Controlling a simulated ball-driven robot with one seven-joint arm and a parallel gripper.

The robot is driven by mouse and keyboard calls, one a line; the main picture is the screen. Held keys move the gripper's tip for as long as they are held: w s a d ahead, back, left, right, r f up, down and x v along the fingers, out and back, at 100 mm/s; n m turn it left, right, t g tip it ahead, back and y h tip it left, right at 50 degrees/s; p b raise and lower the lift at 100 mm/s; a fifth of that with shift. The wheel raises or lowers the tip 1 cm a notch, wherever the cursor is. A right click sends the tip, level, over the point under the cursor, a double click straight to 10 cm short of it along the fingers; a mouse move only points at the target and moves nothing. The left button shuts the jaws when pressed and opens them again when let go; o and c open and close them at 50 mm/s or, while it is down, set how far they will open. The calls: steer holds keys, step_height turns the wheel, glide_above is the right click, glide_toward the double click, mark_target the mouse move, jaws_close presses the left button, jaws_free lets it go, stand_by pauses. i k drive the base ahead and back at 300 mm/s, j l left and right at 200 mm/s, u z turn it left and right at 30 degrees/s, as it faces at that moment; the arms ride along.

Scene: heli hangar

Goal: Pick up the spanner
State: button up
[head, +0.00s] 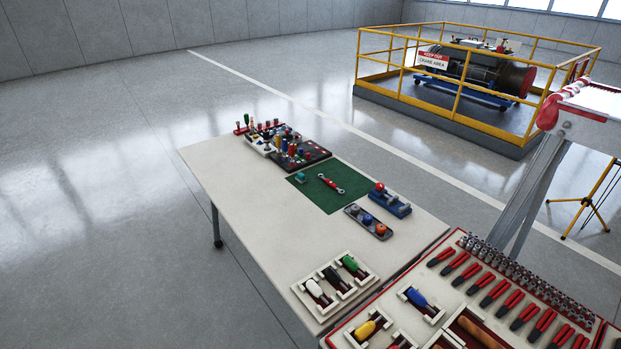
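The spanner (331,183) lies flat on a green mat (345,201) on the long pale table. It has a red middle and metal-coloured ends, and lies slantwise with one end up and left. A small teal object (301,177) lies to its left on the mat, apart from it. My gripper is not in the head view.
A blue device with a red knob (389,200) and a grey tray (369,222) stand right of the mat. Dark tool racks (301,157) stand behind it. A second table holds red-handled tools (495,292). The pale table's left front part (262,218) is clear.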

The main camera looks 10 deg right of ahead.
mark_target(332, 185)
steer(key=i+j, duration=0.3)
steer(key=j, duration=0.2)
steer(key=i+j, duration=0.65)
steer(key=j, duration=0.3)
steer(key=i+j, duration=0.3)
steer(key=j, duration=0.15)
steer(key=i+j, duration=0.2)
steer(key=i, duration=0.2)
steer(key=i+j+z, duration=0.1)
steer(key=i+j, duration=0.15)
steer(key=i, duration=0.15)
steer(key=i+l, duration=0.55)
steer(key=l, duration=0.1)
